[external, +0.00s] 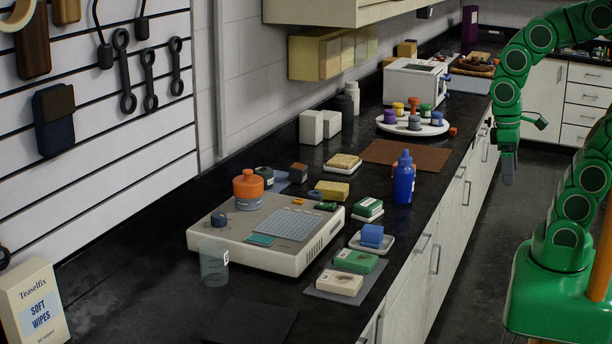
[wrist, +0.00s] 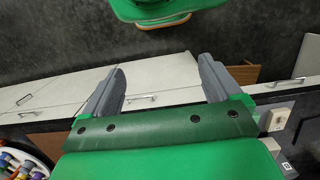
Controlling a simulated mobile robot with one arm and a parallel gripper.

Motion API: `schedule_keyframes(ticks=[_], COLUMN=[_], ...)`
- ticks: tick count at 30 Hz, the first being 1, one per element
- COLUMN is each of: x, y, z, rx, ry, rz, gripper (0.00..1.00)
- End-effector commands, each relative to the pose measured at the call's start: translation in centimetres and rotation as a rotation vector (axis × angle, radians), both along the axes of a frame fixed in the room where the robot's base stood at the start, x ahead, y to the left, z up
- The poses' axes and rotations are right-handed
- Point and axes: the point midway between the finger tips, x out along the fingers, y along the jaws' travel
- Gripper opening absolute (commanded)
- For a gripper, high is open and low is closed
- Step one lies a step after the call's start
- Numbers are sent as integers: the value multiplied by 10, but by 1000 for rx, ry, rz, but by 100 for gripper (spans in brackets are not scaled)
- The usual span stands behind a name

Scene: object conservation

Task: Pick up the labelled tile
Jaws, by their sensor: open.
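Near the front of the black counter, a green block with a pale label (external: 356,261) and a cream block with a small label (external: 340,282) lie side by side on a grey mat. A green-and-white block (external: 368,208) sits further back. I cannot tell which of these is the labelled tile. My gripper (external: 508,167) hangs beyond the counter's right edge, over the aisle and apart from these pieces. In the wrist view its two grey fingers (wrist: 160,75) are wide apart with nothing between them.
A blue bottle (external: 403,180), a blue block on a white dish (external: 372,236) and a pale device (external: 270,236) crowd the counter. A clear cup (external: 213,262) stands before the device. A brown mat (external: 398,152) is mostly bare. Drawer handles stick out along the cabinet front.

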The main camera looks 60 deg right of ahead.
Motion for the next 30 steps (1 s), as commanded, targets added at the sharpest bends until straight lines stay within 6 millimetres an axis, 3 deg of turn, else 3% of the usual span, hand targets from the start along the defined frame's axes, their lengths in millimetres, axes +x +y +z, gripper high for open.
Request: schedule_keyframes(ticks=[8, 11, 22, 30], x=[2, 12, 111, 173], y=[0, 3, 39, 73], z=[0, 1, 9, 1], rx=[0, 2, 14, 13], ry=[-1, -9, -108, -138], rz=[0, -1, -27, -46], gripper=[92, 92, 92, 92])
